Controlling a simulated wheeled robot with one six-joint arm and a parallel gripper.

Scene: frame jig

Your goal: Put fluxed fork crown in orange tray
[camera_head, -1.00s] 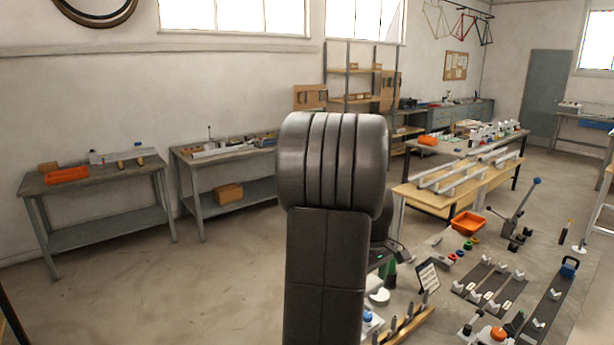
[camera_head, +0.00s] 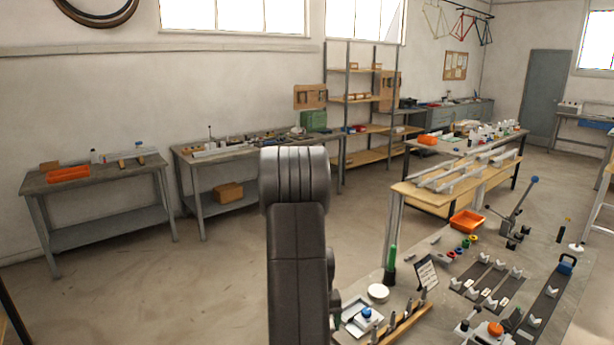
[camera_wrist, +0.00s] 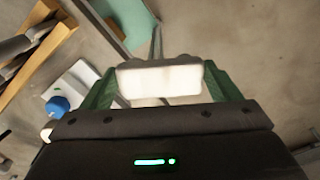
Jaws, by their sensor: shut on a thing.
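In the wrist view, my gripper (camera_wrist: 162,70) has green fingers shut on a pale, cream-white block-like part with grey metal edges (camera_wrist: 160,80). It looks like the fork crown, but flux on it cannot be made out. In the head view my arm hides the gripper and the part. An orange tray (camera_head: 467,221) sits at the back left of the jig bench on the right, apart from my gripper. A longer orange tray (camera_head: 68,174) lies on the far left bench.
Another orange container (camera_head: 428,140) stands on the back bench. The floor at left is clear.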

